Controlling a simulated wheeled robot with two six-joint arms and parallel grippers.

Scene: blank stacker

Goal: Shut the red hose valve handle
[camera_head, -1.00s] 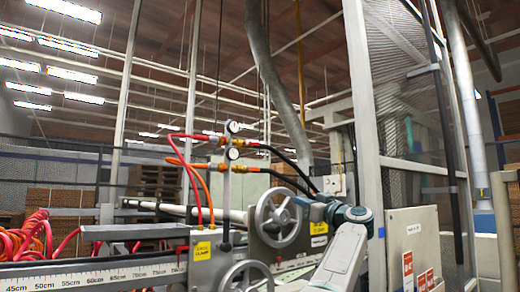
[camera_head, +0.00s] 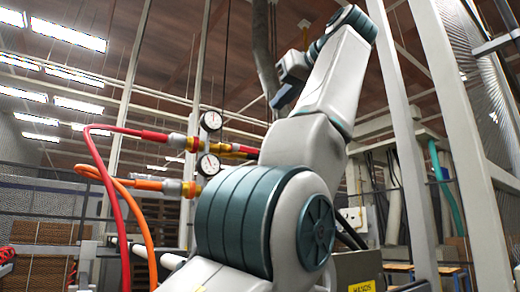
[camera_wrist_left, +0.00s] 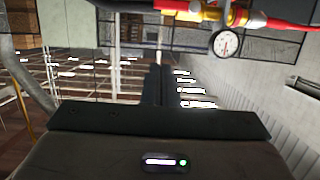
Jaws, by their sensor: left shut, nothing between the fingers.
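The red hose (camera_head: 106,187) rises at the left of the head view and bends into a red and yellow valve fitting (camera_head: 178,141) beside the upper gauge. I cannot make out the handle or how it is turned. In the wrist view the red and yellow fitting (camera_wrist_left: 210,12) crosses the top right, with a gauge (camera_wrist_left: 226,43) just below it in the picture. My left gripper (camera_head: 280,98) is raised to the right of the gauges, apart from the fitting. Its dark fingers (camera_wrist_left: 158,72) are shut and empty in the wrist view. My right gripper is out of view.
An orange hose (camera_head: 140,215) joins a lower fitting (camera_head: 158,185) below the red one. Two gauges, upper (camera_head: 211,121) and lower (camera_head: 209,164), stand close together. A pale upright post (camera_head: 455,150) is at the right. My arm hides the lower middle of the head view.

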